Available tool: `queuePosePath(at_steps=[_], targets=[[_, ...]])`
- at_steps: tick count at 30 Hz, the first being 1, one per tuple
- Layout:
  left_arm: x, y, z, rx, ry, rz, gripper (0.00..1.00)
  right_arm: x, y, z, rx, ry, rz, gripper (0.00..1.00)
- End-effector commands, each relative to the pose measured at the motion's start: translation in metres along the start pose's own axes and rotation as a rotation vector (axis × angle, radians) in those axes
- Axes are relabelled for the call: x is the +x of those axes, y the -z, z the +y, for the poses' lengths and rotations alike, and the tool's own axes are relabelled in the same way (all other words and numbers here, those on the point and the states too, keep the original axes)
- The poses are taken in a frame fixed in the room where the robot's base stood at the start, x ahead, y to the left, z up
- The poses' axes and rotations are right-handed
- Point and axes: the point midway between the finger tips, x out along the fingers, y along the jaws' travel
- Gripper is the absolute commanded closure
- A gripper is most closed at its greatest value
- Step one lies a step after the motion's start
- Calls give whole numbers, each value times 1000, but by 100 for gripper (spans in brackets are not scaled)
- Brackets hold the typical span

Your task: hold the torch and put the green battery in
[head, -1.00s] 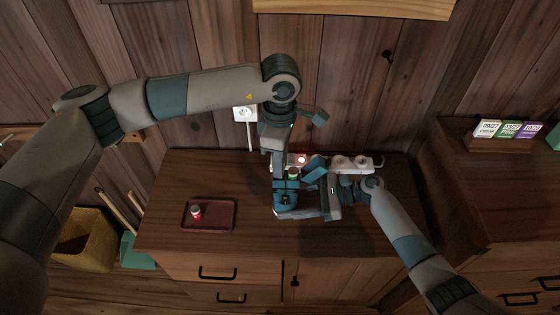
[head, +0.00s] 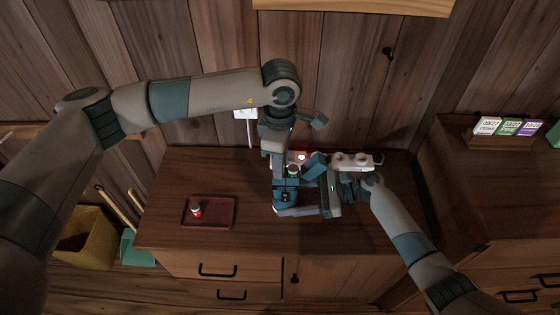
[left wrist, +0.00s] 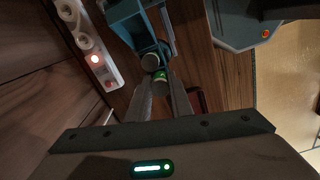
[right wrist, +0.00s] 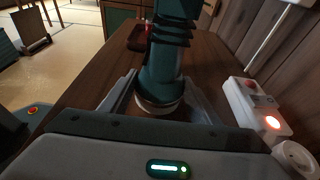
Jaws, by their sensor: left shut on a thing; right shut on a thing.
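The teal torch (head: 286,197) stands roughly upright above the cabinet top, its pale round end down. It also shows in the right wrist view (right wrist: 160,78). My right gripper (head: 285,212) is shut on the torch near that end, a finger on each side. The small green battery (head: 293,171) is at the torch's upper end. My left gripper (left wrist: 160,84) comes from above and is shut on the green battery (left wrist: 160,76), which shows between its fingertips. The fingers and arm partly hide the torch's mouth, so I cannot tell how far in the battery is.
A dark red tray (head: 226,222) with a red battery (head: 196,210) lies at left on the cabinet top (head: 175,178). A white device (head: 350,161) with a glowing red light stands behind my right gripper. Labelled cards (head: 511,128) stand on the right cabinet.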

Motion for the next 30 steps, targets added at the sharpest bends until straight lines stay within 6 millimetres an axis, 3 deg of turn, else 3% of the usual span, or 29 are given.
queuePosePath(at_steps=[1, 2, 4, 19, 30], targets=[[1, 0, 0, 0, 0, 0, 100, 0, 0, 0, 0, 0, 0, 57], [1, 0, 0, 0, 0, 0, 74, 0, 0, 0, 0, 0, 0, 57], [1, 0, 0, 0, 0, 0, 59, 0, 0, 0, 0, 0, 0, 57], [-9, 0, 0, 0, 0, -1, 59, 0, 0, 0, 0, 0, 0, 57], [-64, 0, 1, 0, -4, -1, 59, 0, 0, 0, 0, 0, 0, 57]])
